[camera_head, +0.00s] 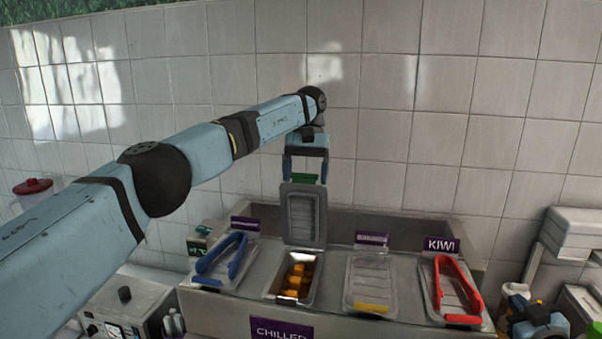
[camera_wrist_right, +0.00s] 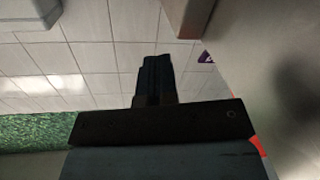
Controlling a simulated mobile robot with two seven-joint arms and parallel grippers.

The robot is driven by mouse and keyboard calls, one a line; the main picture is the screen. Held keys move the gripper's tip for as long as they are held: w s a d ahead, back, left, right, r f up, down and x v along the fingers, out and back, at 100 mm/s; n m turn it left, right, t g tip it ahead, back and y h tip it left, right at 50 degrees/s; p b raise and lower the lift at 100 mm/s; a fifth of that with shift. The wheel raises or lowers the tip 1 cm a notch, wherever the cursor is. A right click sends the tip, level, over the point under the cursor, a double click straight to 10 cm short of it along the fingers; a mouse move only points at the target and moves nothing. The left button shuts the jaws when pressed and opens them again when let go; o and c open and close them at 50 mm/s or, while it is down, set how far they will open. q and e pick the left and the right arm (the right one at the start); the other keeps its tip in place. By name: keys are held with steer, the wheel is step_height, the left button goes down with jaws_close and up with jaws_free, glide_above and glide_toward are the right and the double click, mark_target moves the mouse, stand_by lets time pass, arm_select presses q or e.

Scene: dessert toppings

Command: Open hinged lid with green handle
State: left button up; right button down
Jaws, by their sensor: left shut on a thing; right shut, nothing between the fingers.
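The hinged lid (camera_head: 303,218) with the green handle (camera_head: 306,181) stands raised, close to upright, at the back of its bin (camera_head: 292,279). Orange chunks show in the open bin below it. My left gripper (camera_head: 306,177) is above the lid and shut on the green handle, its two blue fingers on either side. My right gripper (camera_head: 532,320) is low at the right edge of the counter unit in the head view. In the right wrist view its dark fingers (camera_wrist_right: 157,80) are together and empty.
Beside the open bin are lids with a blue handle (camera_head: 221,258), a yellow handle (camera_head: 372,308) and a red handle (camera_head: 458,290). Purple signs, one reading KIWI (camera_head: 441,245), stand behind. A tiled wall is close behind the unit. White boxes (camera_head: 568,235) stand at right.

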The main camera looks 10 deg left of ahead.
arm_select(q)
steer(key=shift+f, duration=0.4)
arm_select(e)
steer(key=w+d+r+n+t, duration=0.1)
steer(key=w+d+r+t, duration=0.15)
steer(key=r, duration=0.95)
steer(key=w+d+r+n+t, duration=0.1)
steer(key=w+d+r, duration=0.25)
steer(key=r, duration=0.95)
steer(key=w+d+r+n+t, duration=0.15)
steer(key=w+r, duration=0.25)
steer(key=r, duration=0.8)
arm_select(q)
steer(key=shift+d, duration=0.1)
arm_select(e)
steer(key=n+g+h, duration=0.3)
steer(key=n+g, duration=0.8)
steer(key=n, duration=1.6)
glide_toward(304, 176)
steer(key=x, duration=0.5)
steer(key=shift+f, duration=0.4)
steer(key=shift+w, duration=0.65)
